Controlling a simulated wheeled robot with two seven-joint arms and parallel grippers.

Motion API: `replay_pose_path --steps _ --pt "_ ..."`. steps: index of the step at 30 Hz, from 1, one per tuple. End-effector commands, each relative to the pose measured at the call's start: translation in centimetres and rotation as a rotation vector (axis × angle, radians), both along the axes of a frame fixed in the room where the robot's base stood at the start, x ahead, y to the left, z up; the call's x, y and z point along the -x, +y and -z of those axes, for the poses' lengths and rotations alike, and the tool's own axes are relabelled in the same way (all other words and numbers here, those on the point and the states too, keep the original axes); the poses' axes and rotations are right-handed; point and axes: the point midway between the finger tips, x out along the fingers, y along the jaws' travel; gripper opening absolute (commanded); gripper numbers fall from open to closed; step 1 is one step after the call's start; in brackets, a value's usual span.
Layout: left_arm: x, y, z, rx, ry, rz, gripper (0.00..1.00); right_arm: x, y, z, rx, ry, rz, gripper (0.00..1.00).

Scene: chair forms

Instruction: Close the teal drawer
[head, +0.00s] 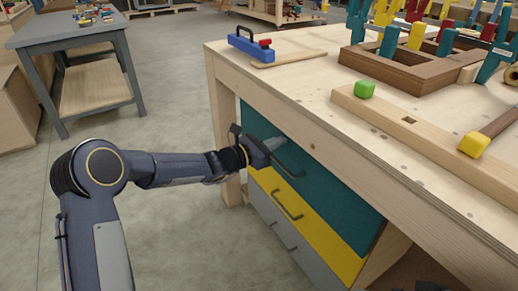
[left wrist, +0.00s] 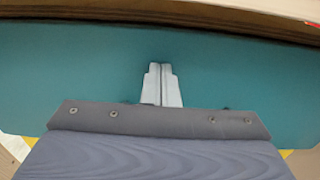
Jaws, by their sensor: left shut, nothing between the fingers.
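The teal drawer (head: 335,190) is the top drawer under the wooden workbench, with a dark bar handle (head: 288,164). Its front looks about in line with the drawers below; I cannot tell whether a small gap remains. My left gripper (head: 279,142) is shut and empty, fingertips at the teal front, left of and above the handle's middle. In the left wrist view the shut fingers (left wrist: 162,84) point at the teal front (left wrist: 75,75), touching or very near it. A dark line runs between that front and the bench edge. My right gripper is not in view.
A yellow drawer (head: 310,224) and a grey drawer (head: 285,240) lie below. A grey table (head: 70,34) stands back left. The floor at left is clear.

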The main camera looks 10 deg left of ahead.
Motion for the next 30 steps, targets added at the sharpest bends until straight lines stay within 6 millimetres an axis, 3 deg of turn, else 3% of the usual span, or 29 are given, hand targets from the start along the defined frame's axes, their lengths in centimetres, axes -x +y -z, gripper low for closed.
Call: replay_pose_path --steps 6,12,24,30 --pt "-1.3 -1.8 0.0 0.000 0.000 0.000 0.00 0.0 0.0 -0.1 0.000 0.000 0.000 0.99" --pt "-1.7 -2.2 -0.1 0.001 -0.001 0.000 0.00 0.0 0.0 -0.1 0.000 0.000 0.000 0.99" --pt "-1.7 -2.3 -0.3 0.003 -0.002 -0.001 0.00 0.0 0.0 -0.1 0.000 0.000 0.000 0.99" --pt "-1.6 -1.1 -0.3 0.002 -0.002 0.000 0.00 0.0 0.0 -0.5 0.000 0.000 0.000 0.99"
